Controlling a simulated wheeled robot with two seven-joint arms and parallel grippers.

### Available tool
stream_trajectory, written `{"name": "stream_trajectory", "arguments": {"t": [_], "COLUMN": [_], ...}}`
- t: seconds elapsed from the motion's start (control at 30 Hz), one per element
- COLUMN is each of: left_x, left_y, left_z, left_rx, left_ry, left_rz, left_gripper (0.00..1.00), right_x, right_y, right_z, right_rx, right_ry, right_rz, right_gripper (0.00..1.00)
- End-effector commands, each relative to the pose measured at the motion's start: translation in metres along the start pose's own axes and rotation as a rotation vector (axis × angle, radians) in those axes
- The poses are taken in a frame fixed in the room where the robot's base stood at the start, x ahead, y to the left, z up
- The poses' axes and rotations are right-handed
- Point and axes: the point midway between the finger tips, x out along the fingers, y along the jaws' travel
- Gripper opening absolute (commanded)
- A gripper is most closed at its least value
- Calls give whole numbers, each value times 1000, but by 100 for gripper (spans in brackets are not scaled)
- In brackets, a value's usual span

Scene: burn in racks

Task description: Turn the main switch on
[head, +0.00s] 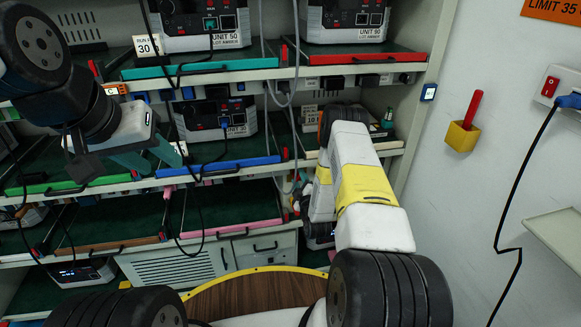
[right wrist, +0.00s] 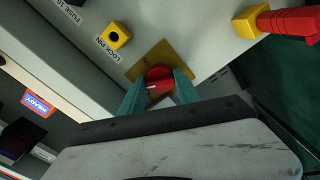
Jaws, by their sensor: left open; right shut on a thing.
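In the right wrist view a red rotary knob (right wrist: 158,76) with a small white mark sits on a gold plate (right wrist: 172,60) on a pale panel; it looks like the main switch. My right gripper (right wrist: 159,84) has its two teal fingers on either side of the knob, shut on it. The white mark points toward the left finger. In the head view my right arm reaches into the rack and hides the knob and that gripper. My left gripper (head: 165,156) is open and empty, with teal fingers, in front of the middle shelf at the left.
Beside the knob are a yellow block (right wrist: 115,36) labelled LOCK PIN and a yellow holder (right wrist: 250,20) with a red piece. The rack shelves hold several power units and trays, with hanging cables.

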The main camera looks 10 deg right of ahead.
Motion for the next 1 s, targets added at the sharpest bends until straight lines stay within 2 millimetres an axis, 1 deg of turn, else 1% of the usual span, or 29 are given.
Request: {"name": "stream_trajectory", "arguments": {"t": [0.1, 0.3, 0.8, 0.83, 0.9, 0.93, 1.0], "left_x": [0, 0, 0, 0, 0, 0, 0], "left_y": [0, 0, 0, 0, 0, 0, 0], "left_z": [0, 0, 0, 0, 0, 0, 0], "left_rx": [0, 0, 0, 0, 0, 0, 0], "left_ry": [0, 0, 0, 0, 0, 0, 0], "left_rz": [0, 0, 0, 0, 0, 0, 0], "left_gripper": [43, 43, 43, 43, 43, 43, 43], "right_x": [-1, -1, -1, -1, -1, -1, -1], "right_y": [-1, -1, -1, -1, -1, -1, -1], "right_z": [0, 0, 0, 0, 0, 0, 0], "right_rx": [58, 118, 137, 137, 137, 137, 136], "right_ry": [-1, -1, -1, -1, -1, -1, -1], "right_rz": [-2, -2, -3, -3, -3, -3, -2], "right_gripper": [0, 0, 0, 44, 58, 60, 60]}}
